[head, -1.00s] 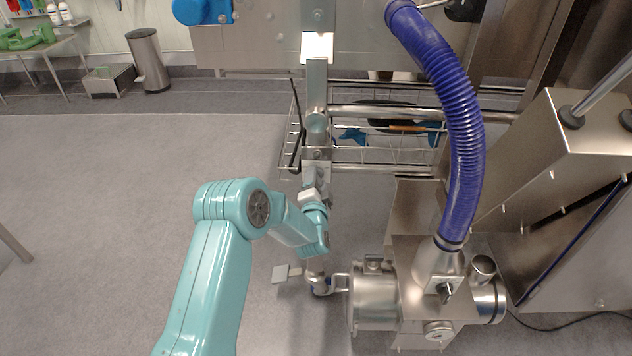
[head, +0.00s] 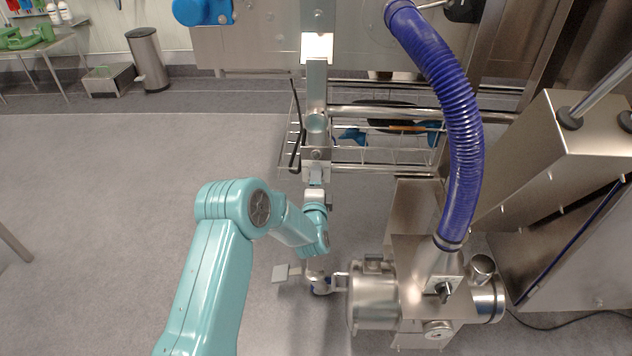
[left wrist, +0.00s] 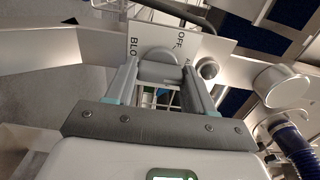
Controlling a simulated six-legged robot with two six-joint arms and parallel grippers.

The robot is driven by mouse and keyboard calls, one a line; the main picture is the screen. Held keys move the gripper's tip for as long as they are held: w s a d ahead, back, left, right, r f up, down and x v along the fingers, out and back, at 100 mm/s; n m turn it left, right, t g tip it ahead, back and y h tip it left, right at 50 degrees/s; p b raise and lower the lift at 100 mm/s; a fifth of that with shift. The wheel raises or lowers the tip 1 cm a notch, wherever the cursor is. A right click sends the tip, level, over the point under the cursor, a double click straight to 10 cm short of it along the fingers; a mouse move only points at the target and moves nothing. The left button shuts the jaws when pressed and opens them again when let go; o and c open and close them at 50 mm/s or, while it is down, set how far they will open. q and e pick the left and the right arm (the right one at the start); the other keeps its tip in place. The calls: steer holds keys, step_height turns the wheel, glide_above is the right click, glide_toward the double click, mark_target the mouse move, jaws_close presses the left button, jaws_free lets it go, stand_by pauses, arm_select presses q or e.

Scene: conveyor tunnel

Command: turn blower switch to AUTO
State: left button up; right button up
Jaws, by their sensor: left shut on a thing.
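The blower switch knob (left wrist: 158,54) is a grey rounded piece in front of a white label plate (left wrist: 216,46) in the left wrist view. The plate shows "BLO" and "OFF", with the start of another word beginning with A, partly hidden. My left gripper (left wrist: 160,82) has one finger on each side of the knob and is shut on it. In the head view my left gripper (head: 316,194) is small, at the upright steel post (head: 317,90), and the knob is hidden there. I cannot tell which mark the knob points to. My right gripper is not in view.
A ribbed blue hose (head: 460,130) runs down to a steel blower unit (head: 375,300) right of my left arm. A wire basket (head: 385,155) hangs behind the post. A round steel button (left wrist: 208,69) sits beside the knob. Open floor (head: 120,200) lies to the left.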

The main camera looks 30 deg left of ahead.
arm_select(q)
steer(key=shift+w+r, duration=0.1)
steer(key=shift+r, duration=0.1)
steer(key=o, duration=1)
steer(key=shift+f, duration=0.1)
steer(key=shift+o, duration=0.2)
steer(key=p+v, duration=0.3)
steer(key=v, duration=1.3)
steer(key=shift+s+p, duration=0.3)
steer(key=shift+p, duration=0.05)
